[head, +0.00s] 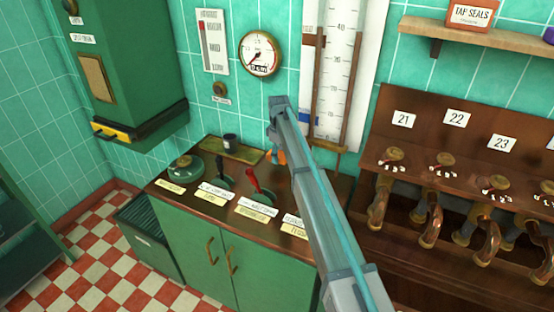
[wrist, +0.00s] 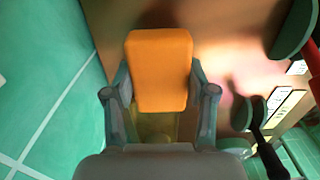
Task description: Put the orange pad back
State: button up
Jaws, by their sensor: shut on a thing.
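The orange pad (wrist: 160,70) is a rounded block, held between the two fingers of my gripper (wrist: 159,88) in the wrist view. One finger is on each side of it. In the head view only small orange bits of the pad (head: 282,157) show beside the end of my arm, over the back of the brown counter (head: 318,190). My arm hides most of the pad and gripper there. I cannot tell whether the pad touches anything below.
A tiled wall with a gauge (head: 260,54) stands behind. Brass taps (head: 430,215) are at right.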

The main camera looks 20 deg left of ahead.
aim_at(277, 167)
jog(key=shift+w+a+f, duration=0.15)
jog(key=shift+a+f, duration=0.1)
jog(key=shift+f, duration=0.1)
jog(key=f+p, duration=0.2)
jog(key=shift+w+a+f, duration=0.1)
jog(key=shift+a+f, duration=0.1)
jog(key=shift+f, duration=0.65)
jog(key=shift+f, duration=0.2)
jog(key=o, duration=1)
jog(key=shift+r, duration=0.1)
notch_tip(277, 167, up, 12)
jog(key=b, duration=0.3)
jog(key=shift+f+b, duration=0.2)
jog(key=shift+b, duration=0.2)
jog(key=shift+r, duration=0.35)
